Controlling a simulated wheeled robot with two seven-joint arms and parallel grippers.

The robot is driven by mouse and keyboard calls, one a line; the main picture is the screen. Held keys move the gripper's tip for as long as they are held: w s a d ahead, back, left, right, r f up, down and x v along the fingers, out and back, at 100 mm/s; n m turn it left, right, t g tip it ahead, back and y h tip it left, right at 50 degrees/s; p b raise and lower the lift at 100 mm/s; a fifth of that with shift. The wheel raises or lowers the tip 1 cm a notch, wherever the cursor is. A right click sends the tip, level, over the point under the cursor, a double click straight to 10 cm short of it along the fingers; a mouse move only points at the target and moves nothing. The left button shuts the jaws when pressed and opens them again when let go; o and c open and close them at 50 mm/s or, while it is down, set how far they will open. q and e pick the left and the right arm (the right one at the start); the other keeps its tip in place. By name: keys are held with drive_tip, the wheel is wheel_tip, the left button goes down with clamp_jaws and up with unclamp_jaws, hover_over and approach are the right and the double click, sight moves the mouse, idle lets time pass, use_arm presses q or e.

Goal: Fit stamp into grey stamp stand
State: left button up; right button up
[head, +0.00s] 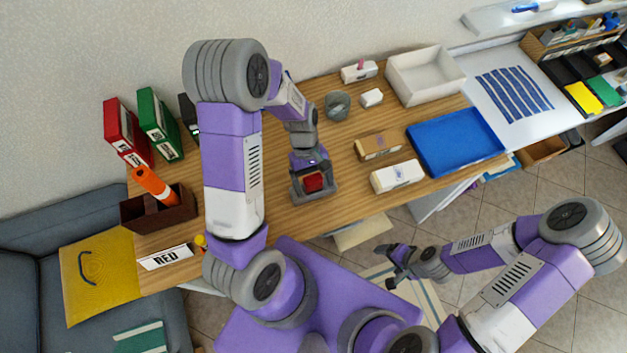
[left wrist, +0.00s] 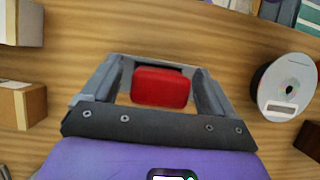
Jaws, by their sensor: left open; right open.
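The red stamp (head: 313,181) is near the middle front of the wooden table. My left gripper (head: 316,190) is over it with its fingers open, one on each side. In the left wrist view the red top of the stamp (left wrist: 161,87) sits between the fingertips, with narrow gaps beside it; its lower part is hidden. A small grey round holder (head: 337,106), which may be the grey stamp stand, stands farther back on the table. My right gripper (head: 398,266) is open and empty, away from the table over the floor side.
Brown (head: 378,147) and white (head: 397,176) boxes stand right of the left gripper. A blue tray (head: 455,142) and white bin (head: 425,76) lie beyond. Binders (head: 124,130) and a brown holder (head: 158,208) are at left. A disc spindle (left wrist: 286,87) shows in the wrist view.

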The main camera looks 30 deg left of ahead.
use_arm(q)
drive_tip(key=p+v, duration=0.2)
drive_tip(key=v, duration=1)
idle(0.3)
